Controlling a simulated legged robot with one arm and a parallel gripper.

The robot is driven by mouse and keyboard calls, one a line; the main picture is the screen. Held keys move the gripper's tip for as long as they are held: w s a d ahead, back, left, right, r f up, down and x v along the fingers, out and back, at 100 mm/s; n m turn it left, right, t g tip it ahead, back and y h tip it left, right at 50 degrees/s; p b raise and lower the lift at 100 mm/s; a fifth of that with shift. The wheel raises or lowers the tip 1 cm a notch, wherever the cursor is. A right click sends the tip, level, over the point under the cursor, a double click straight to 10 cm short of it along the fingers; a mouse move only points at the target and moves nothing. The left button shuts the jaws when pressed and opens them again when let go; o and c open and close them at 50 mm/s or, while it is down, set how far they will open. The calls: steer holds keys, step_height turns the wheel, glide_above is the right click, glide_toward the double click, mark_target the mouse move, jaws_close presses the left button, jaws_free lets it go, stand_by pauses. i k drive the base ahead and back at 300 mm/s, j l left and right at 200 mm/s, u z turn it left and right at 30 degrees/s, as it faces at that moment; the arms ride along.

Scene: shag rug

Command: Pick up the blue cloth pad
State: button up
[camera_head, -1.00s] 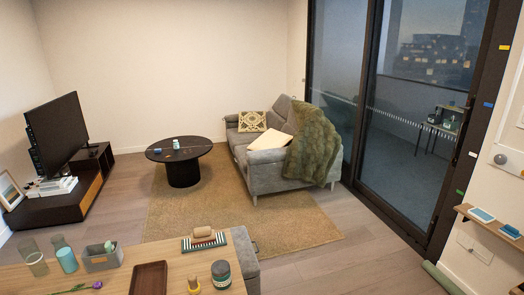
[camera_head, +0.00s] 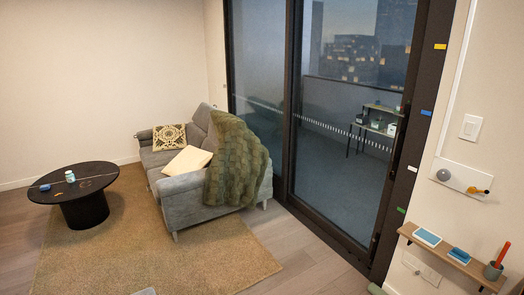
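Several small blue things show, and I cannot tell for sure which is the blue cloth pad. A flat blue-and-white piece (camera_head: 428,237) lies on the wooden wall shelf (camera_head: 444,251) at the lower right. A thicker blue item (camera_head: 460,254) lies beside it on the same shelf. A small dark-blue item (camera_head: 45,187) lies on the round black table (camera_head: 95,178) at the left.
A grey sofa (camera_head: 188,205) with a green throw (camera_head: 235,165) stands on the tan rug (camera_head: 120,255). A dark-framed glass door (camera_head: 340,160) is behind it. Wood floor between rug and door is clear.

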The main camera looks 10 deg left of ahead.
mark_target(47, 187)
steer(key=i+j+u, duration=0.1)
steer(key=i+u, duration=0.2)
steer(key=i, duration=0.35)
steer(key=i+l+u, duration=0.1)
steer(key=i+u, duration=0.25)
steer(key=i, duration=0.3)
steer(key=i+l+u, duration=0.3)
steer(key=i, duration=0.4)
steer(key=i+j+u, duration=0.1)
steer(key=i+u, duration=0.3)
steer(key=i, duration=0.5)
steer(key=i+l+u, duration=0.25)
steer(key=i+u, duration=0.15)
steer(key=i, duration=0.5)
steer(key=i+j+u, duration=0.2)
steer(key=i+u, duration=0.75)
steer(key=i, duration=0.15)
steer(key=i+l+u, duration=0.2)
steer(key=i+u, duration=0.25)
steer(key=i, duration=0.15)
steer(key=i+z, duration=0.2)
steer(key=i, duration=0.25)
steer(key=i+j+z, duration=0.15)
steer(key=i, duration=0.25)
steer(key=i+j+z, duration=0.2)
steer(key=i, duration=0.2)
steer(key=i+j+z, duration=0.15)
steer(key=i, duration=0.25)
steer(key=j, duration=0.1)
